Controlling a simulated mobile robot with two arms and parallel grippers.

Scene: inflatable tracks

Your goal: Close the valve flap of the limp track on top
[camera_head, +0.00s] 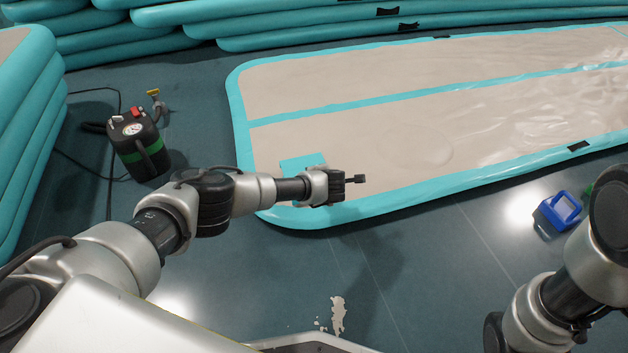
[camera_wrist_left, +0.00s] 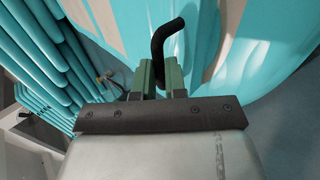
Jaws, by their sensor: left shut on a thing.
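The limp track (camera_head: 400,110) lies flat on the floor, beige with turquoise edges and wrinkles in its top. A turquoise square patch (camera_head: 302,161) is on its near left corner, partly hidden by my left arm; I cannot make out a valve flap or its state. My left gripper (camera_head: 352,179) is over the track's near edge, just right of the patch. In the left wrist view, its green fingers (camera_wrist_left: 160,78) are shut on a black bent rod (camera_wrist_left: 159,45), which sticks out past the fingertips. My right arm is at the lower right; its gripper is out of view.
A black pump (camera_head: 140,147) with a green band, gauge and hose stands left of the track. Stacked turquoise tracks (camera_head: 130,38) line the back and left. A pale patch (camera_head: 338,315) marks the front floor.

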